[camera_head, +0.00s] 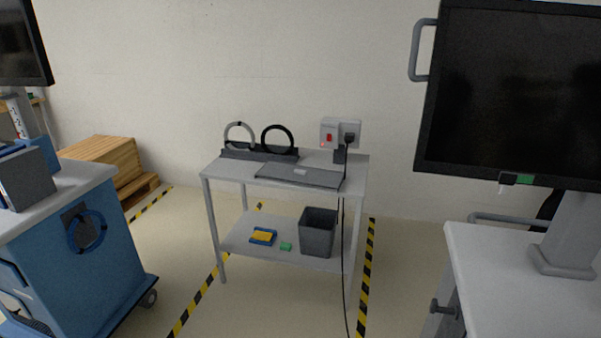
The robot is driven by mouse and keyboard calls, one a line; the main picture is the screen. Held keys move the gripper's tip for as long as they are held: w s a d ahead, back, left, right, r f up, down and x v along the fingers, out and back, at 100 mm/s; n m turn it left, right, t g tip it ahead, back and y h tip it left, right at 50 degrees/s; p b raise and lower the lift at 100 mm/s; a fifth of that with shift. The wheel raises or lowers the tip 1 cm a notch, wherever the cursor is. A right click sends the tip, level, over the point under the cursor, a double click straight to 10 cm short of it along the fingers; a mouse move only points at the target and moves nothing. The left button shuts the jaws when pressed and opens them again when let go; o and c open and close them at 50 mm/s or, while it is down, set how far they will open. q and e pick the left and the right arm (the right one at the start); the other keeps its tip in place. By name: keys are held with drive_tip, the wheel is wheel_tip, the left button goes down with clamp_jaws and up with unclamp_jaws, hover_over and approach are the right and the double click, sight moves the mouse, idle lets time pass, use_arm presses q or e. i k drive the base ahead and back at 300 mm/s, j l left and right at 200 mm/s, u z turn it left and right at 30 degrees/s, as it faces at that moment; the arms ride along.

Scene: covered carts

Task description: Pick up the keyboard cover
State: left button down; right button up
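A flat dark grey panel (300,177), which looks like the keyboard cover, lies on the top shelf of a light grey table (220,171) in the middle of the camera_head view. It lies along the front part of the tabletop, with a small lighter patch near its middle. Neither of my grippers is in view, and nothing touches the panel from my side.
Behind the panel stands a dark rack with two rings (259,153). The lower shelf holds a grey bin (318,232).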

sight(303, 175)
drive_tip(key=i+u, duration=0.15)
drive_tip(key=u, duration=0.5)
drive_tip(key=i+u, duration=0.1)
drive_tip(key=u, duration=0.4)
drive_tip(key=i+u, duration=0.1)
drive_tip(key=u, duration=0.85)
drive_tip(key=i+u, duration=0.1)
drive_tip(key=u, duration=0.9)
drive_tip(key=i+l+u, duration=0.1)
drive_tip(key=u, duration=0.4)
drive_tip(key=l+z, duration=0.1)
drive_tip(key=l, duration=0.75)
drive_tip(key=k+l+z, duration=0.1)
drive_tip(key=l+z, duration=0.65)
drive_tip(key=l, duration=0.15)
drive_tip(key=l+z, duration=0.4)
drive_tip(key=i+l+z, duration=0.15)
drive_tip(key=l+z, duration=1.15)
drive_tip(key=i+l+z, duration=0.1)
drive_tip(key=l+z, duration=0.35)
drive_tip(key=i+l+z, duration=0.15)
drive_tip(key=l+z, duration=0.3)
